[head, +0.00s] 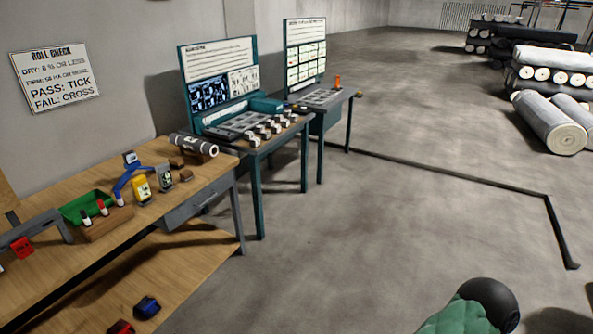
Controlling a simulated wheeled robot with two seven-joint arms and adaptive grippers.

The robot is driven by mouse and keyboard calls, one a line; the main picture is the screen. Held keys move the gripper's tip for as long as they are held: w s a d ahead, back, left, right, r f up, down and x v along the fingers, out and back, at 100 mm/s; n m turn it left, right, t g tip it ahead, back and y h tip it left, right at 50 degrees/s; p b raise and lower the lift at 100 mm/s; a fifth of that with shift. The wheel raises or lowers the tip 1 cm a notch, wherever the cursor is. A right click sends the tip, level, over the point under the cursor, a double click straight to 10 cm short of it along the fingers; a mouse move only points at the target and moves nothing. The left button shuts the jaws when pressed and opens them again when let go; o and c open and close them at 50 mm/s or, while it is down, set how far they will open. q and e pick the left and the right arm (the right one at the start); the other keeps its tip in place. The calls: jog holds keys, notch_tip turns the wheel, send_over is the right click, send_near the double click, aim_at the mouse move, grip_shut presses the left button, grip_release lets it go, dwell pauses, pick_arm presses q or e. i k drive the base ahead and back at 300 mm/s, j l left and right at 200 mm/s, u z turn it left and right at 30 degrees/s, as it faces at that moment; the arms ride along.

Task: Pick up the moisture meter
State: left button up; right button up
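A yellow hand-held device (141,190) with a dark face stands on the wooden workbench (176,212) at the left; it looks like the moisture meter, but its markings are too small to read. A grey device (164,178) stands just to its right, close beside it. A blue curved tool (124,182) is behind and to the left of the yellow device. Neither of my grippers is in view.
A green bin (84,205) and a wooden block with markers (108,222) are left of the devices. A grey roll (194,145) lies at the bench's far end. Teal stations stand beyond. A green padded shape (458,319) with a dark round top is at lower right; the middle floor is clear.

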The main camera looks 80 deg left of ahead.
aim_at(142, 189)
jog(key=u, duration=4.1)
jog(key=i+l+u, duration=0.15)
jog(key=u, duration=0.3)
jog(key=i+l+u, duration=0.15)
jog(key=l+u, duration=0.25)
jog(key=i+l+u, duration=0.1)
jog(key=l+u, duration=0.15)
jog(key=u, duration=0.2)
jog(key=l+u, duration=0.4)
